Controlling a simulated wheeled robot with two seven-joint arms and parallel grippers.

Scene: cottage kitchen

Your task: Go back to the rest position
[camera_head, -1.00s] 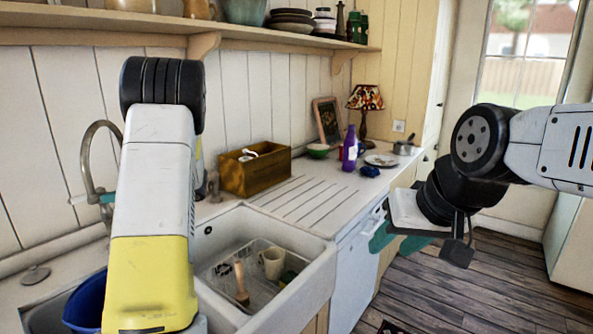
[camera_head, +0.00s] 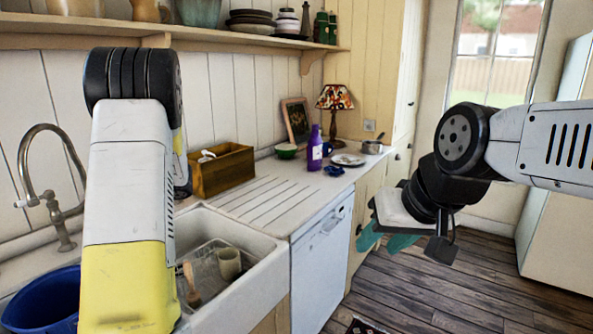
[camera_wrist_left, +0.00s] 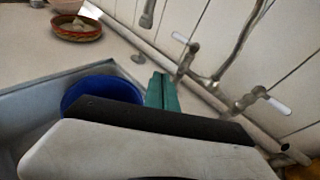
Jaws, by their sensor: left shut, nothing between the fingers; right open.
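My left arm (camera_head: 128,200), white with a yellow section, stretches forward over the sink area in the head view and hides its own gripper there. In the left wrist view the teal fingers of my left gripper (camera_wrist_left: 162,92) are together and hold nothing. They are beside the blue basin (camera_wrist_left: 100,92) and in front of the tap fittings. My right gripper (camera_head: 386,238) hangs at the right in the head view, over the wooden floor and clear of the counter. Its teal fingers are apart and empty.
The white sink (camera_head: 262,272) holds a rack with a mug (camera_head: 229,264) and a brush. The tap (camera_head: 48,185) stands left of my left arm. A wooden box (camera_head: 223,170) and a purple bottle (camera_head: 314,150) stand on the counter.

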